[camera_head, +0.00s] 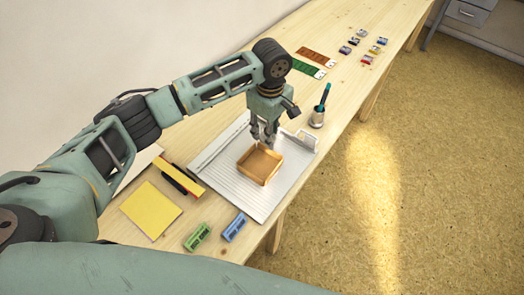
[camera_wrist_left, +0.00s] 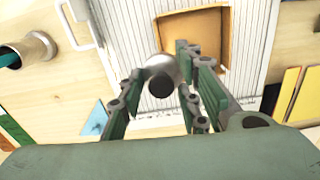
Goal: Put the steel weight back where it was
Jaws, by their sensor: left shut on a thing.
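My left gripper (camera_head: 264,138) hangs over the grey ribbed board (camera_head: 262,206), just behind the wooden tray (camera_head: 249,177). In the left wrist view its fingers (camera_wrist_left: 160,86) are shut on the steel weight (camera_wrist_left: 163,69), a grey cylinder with a dark round knob facing the camera. The weight appears over the ribbed board, beside the tray's edge. In the head view I cannot make out the weight behind the fingers. How high it is above the board is not clear. The tray looks empty. My right gripper is not in view.
A metal cup (camera_head: 317,117) with a pen stands right of the board. Green (camera_head: 197,238) and blue (camera_head: 234,227) blocks lie in front, yellow paper (camera_head: 151,210) at left. Green and orange (camera_head: 318,56) cards and several small pads (camera_head: 354,41) lie farther back.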

